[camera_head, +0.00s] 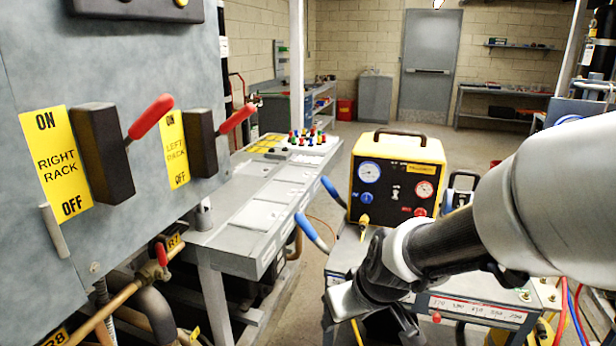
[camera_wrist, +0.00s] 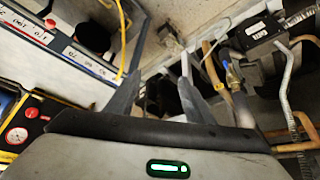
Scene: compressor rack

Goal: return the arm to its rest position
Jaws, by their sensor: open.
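My arm (camera_head: 540,195) reaches in from the right edge in the head view. It extends left and down over the front of the grey cart. My gripper (camera_wrist: 162,78) is open in the wrist view, with its two grey fingers spread and nothing between them. In the head view the gripper end hangs low in front of the cart, and its fingertips are hard to make out. The wrist view shows pipes and the floor beyond the fingers.
A grey panel (camera_head: 30,250) with two red-handled switches stands close on the left. A long grey bench (camera_head: 225,240) runs beside it. A yellow gauge unit (camera_head: 397,175) stands on the cart (camera_head: 470,312), close to my arm. Copper pipes (camera_wrist: 300,135) show at right. Open floor (camera_head: 350,135) lies farther back.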

